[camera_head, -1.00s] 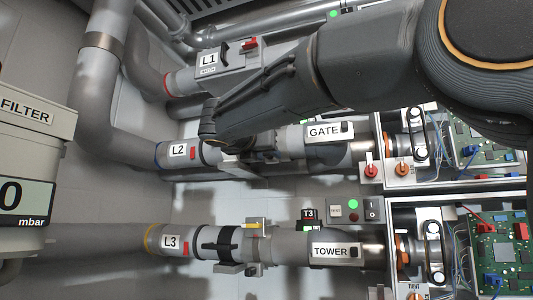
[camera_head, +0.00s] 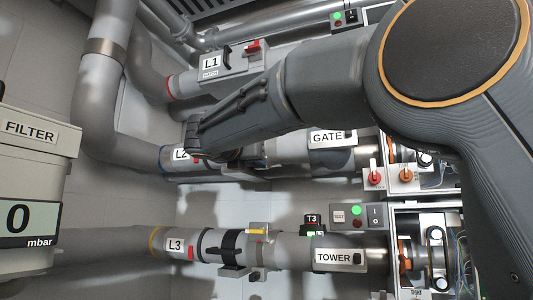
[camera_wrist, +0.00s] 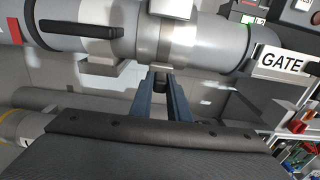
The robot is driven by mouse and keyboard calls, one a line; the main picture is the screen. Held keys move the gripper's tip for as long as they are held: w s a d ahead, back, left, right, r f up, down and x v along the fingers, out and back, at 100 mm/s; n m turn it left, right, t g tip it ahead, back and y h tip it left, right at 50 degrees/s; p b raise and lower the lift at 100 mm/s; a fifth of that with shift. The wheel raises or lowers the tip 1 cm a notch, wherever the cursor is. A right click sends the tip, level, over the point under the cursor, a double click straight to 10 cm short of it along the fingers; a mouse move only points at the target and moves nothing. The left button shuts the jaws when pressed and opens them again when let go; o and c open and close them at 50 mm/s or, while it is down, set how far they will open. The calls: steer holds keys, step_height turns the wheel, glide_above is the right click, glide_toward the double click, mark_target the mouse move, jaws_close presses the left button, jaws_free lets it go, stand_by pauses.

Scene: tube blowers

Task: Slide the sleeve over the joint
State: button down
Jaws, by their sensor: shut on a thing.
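The L2 line runs across the middle of the head view, its label (camera_head: 181,154) partly covered by my arm. In the wrist view a grey sleeve (camera_wrist: 105,45) with a black bar lies around this line, left of the GATE pipe (camera_wrist: 228,42). My gripper (camera_wrist: 161,80) is just below the line, its fingers close together on a small dark lug under the sleeve's pale block. The exact contact is small and dark. In the head view my wrist hides the fingertips and most of the sleeve and joint.
The L1 line (camera_head: 212,75) runs above, and the L3 line (camera_head: 175,244) with a black band (camera_head: 229,248) runs below. The filter box (camera_head: 35,140) stands at left. Open electronics boxes (camera_head: 425,206) stand at right. Grey wall shows between the L2 and L3 lines.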

steer(key=shift+w+a+r, duration=0.1)
steer(key=shift+w+a, duration=0.05)
steer(key=shift+a, duration=0.4)
steer(key=c, duration=1.9)
jaws_free()
steer(key=shift+c, duration=0.2)
steer(key=shift+o, duration=1.3)
steer(key=shift+a, duration=0.25)
steer(key=shift+d, duration=0.2)
steer(key=b+v, duration=0.1)
steer(key=v, duration=0.6)
steer(key=shift+s+a+b, duration=0.15)
steer(key=shift+s+b, duration=0.2)
